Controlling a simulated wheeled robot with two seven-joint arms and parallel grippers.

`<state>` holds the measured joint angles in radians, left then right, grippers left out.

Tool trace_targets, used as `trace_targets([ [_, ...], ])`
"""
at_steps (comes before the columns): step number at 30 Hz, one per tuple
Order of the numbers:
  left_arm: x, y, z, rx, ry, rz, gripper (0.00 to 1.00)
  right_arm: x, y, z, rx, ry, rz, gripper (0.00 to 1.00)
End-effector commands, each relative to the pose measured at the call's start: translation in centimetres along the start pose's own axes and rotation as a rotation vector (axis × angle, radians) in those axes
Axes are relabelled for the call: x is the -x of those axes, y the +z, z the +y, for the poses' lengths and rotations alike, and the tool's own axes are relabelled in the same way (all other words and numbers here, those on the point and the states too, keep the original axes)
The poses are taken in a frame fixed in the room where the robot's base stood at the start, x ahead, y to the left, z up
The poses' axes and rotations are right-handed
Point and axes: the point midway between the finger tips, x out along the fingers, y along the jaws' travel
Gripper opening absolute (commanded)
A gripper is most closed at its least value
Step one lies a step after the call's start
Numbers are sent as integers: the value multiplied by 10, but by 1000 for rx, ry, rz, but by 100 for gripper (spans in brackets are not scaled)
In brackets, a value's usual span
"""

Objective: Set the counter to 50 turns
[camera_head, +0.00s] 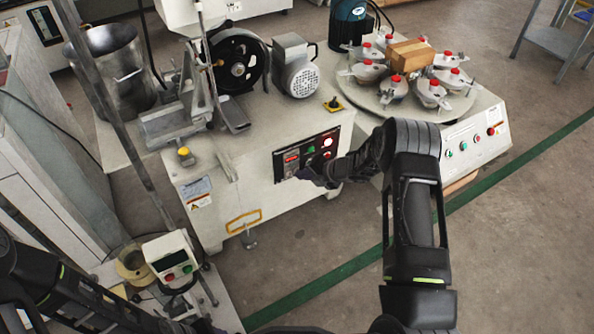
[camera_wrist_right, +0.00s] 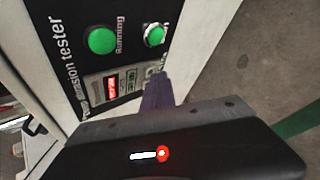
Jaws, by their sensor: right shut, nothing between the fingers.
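The counter (camera_head: 291,157) is a small unit with a red display on the dark control panel (camera_head: 314,144) at the front of the white tester. In the right wrist view the counter (camera_wrist_right: 117,84) shows red and green display windows, too blurred to read. My right gripper (camera_head: 304,175) is shut and empty, at the panel's lower edge just beside the counter. In the wrist view its dark fingertips (camera_wrist_right: 157,97) are close to the counter's lower right; I cannot tell whether they touch. My left arm enters at the lower left; its gripper does not show.
Green buttons (camera_wrist_right: 102,40) sit beside the counter, one labelled Running. A motor (camera_head: 297,72) and wheel stand on the tester's top. A round table with several red-knobbed weights (camera_head: 397,87) is at right. A small pedestal box (camera_head: 172,258) stands at lower left.

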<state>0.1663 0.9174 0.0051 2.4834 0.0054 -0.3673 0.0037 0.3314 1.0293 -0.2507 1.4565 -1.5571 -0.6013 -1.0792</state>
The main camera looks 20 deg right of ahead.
Motion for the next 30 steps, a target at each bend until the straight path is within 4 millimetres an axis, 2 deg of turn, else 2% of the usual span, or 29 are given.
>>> trace_targets([
  [6,0,0,0,0,0,0,36,7,-5,-5,-1,-1,1,0],
  [20,1,0,0,0,0,0,36,10,-7,-7,-2,-1,0,0],
  [30,1,0,0,0,0,0,36,32,-23,-23,-3,-1,0,0],
])
